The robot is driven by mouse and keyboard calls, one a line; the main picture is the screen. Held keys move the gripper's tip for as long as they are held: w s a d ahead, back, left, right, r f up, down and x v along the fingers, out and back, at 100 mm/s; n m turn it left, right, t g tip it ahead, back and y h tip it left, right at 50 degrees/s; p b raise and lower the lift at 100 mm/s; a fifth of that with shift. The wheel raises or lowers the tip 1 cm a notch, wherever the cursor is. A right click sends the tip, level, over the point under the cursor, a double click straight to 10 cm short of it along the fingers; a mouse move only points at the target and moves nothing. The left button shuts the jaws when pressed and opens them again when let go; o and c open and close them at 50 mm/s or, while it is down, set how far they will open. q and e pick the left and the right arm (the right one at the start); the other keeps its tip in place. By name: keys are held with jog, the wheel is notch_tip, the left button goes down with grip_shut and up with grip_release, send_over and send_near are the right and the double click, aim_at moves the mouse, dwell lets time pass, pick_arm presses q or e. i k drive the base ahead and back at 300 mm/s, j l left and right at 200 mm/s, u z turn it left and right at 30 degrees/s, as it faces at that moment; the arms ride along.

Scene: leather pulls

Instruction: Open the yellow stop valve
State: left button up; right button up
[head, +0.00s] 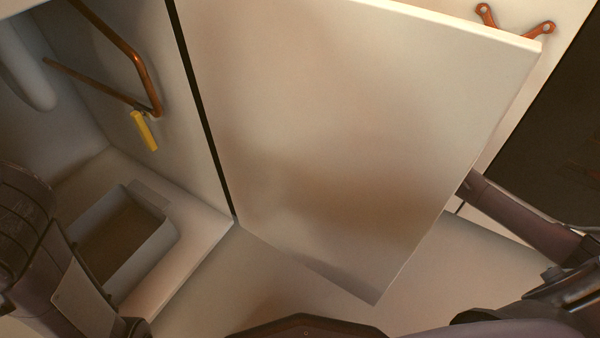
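The yellow stop valve handle (145,131) is inside the open cabinet at the upper left. It hangs below a copper pipe (135,62), its long lever slanting down and slightly right. Nothing touches the lever. My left arm shows at the lower left edge, below and left of the valve, but I see no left gripper fingers. My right arm comes in from the right and its far end goes behind the open cabinet door (330,130), so the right gripper is hidden.
A grey open bin (172,236) stands on the cabinet floor below the valve. A pale rounded pipe (30,75) is at the upper left. A brown leather pull (515,30) is on a front panel at the upper right. Free space lies between valve and bin.

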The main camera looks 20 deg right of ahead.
aim_at(137, 116)
jog(key=k+l, duration=0.2)
jog(key=k, duration=0.25)
jog(key=k+l, duration=0.25)
jog(key=k, duration=0.25)
